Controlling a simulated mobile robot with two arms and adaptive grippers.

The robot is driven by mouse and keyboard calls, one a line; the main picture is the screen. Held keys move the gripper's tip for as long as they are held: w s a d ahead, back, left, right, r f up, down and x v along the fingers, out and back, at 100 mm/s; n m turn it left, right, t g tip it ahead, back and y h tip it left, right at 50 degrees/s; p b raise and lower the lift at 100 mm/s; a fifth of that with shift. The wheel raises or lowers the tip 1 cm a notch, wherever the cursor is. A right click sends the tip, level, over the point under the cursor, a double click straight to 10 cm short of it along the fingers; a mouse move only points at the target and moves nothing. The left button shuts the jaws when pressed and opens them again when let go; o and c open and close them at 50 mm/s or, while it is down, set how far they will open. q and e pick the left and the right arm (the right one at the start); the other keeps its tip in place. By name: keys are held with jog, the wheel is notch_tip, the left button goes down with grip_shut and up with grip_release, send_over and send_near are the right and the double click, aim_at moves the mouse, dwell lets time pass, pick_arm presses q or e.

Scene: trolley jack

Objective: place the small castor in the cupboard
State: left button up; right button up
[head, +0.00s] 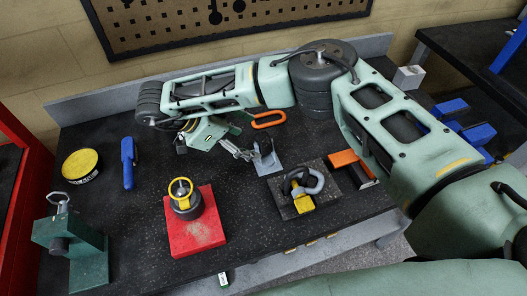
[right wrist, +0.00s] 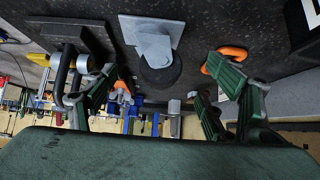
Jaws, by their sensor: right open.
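The small castor (head: 268,162) stands on the dark workbench near its middle, with a light grey plate and bracket. In the right wrist view the castor (right wrist: 153,42) shows its grey plate and dark wheel between the fingers' directions, beyond the fingertips. My right gripper (head: 242,151) is just left of the castor in the head view, with its fingers pointing toward it. The gripper (right wrist: 163,82) is open and empty in the right wrist view, and no contact shows. My left gripper is not in view. I cannot make out a cupboard for certain.
A dark plate with a shackle (head: 316,181) lies right of the castor, near an orange-handled tool (head: 346,159). An orange loop (head: 269,118) lies behind. A red block (head: 199,232), blue tool (head: 128,163), yellow tin (head: 80,164) and green fixture (head: 89,262) stand left. A red frame (head: 25,135) borders the left.

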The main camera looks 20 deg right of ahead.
aim_at(259, 144)
jog(key=shift+p+x, duration=0.4)
jog(key=shift+x, duration=0.65)
jog(key=x, duration=0.1)
jog(key=p+x, duration=0.1)
jog(key=x, duration=0.1)
jog(key=shift+s+d+f, duration=0.1)
jog(key=shift+s+d, duration=0.25)
jog(key=shift+s, duration=0.05)
jog(key=shift+d+f, duration=0.2)
jog(key=shift+w, duration=0.1)
jog(key=shift+c, duration=0.2)
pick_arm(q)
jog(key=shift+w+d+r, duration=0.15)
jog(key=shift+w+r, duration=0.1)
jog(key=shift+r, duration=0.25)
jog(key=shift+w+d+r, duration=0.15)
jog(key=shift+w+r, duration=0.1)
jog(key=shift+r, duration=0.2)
pick_arm(e)
jog(key=c, duration=1.6)
